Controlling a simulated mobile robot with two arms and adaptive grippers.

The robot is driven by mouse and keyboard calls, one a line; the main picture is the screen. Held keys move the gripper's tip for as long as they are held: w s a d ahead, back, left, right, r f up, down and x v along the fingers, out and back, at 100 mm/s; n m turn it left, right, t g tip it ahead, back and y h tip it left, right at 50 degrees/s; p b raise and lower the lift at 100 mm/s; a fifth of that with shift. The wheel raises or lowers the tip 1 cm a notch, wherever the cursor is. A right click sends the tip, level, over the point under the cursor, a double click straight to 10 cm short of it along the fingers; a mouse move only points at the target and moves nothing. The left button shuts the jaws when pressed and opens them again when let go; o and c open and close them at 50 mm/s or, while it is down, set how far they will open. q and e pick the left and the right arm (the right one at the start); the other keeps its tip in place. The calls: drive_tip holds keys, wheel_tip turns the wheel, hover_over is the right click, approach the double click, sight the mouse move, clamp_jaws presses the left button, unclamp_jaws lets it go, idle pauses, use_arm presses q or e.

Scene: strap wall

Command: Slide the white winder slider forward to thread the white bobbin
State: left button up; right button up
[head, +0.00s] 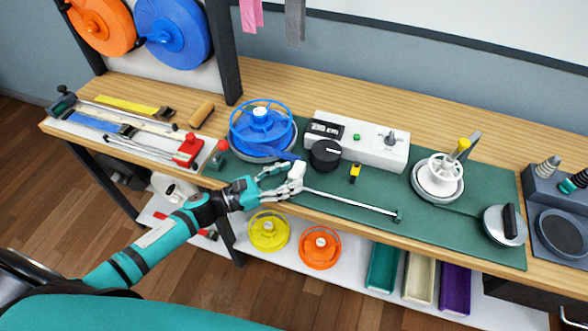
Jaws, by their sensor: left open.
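The white winder slider (295,176) appears to be the white piece at the left end of a thin metal rail (350,201) along the bench's front edge. My left gripper (277,181) is open, with its fingers right at the slider's left side. I cannot tell whether they touch it. The white bobbin (442,169) sits on a round pale base (425,187) on the green mat, right of the rail, with a yellow-topped piece beside it. My right gripper is not in view.
A blue spool (261,125) stands just behind my left gripper. A white control box (372,142) with a black knob (325,154) is at the mat's back. A round metal disc (505,225) lies at the right. Yellow and orange spools (320,247) lie on the lower shelf.

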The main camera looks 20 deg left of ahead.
use_arm(q)
drive_tip(key=shift+x, duration=1.1)
clamp_jaws()
drive_tip(key=shift+f, duration=0.1)
drive_tip(key=shift+d, duration=0.1)
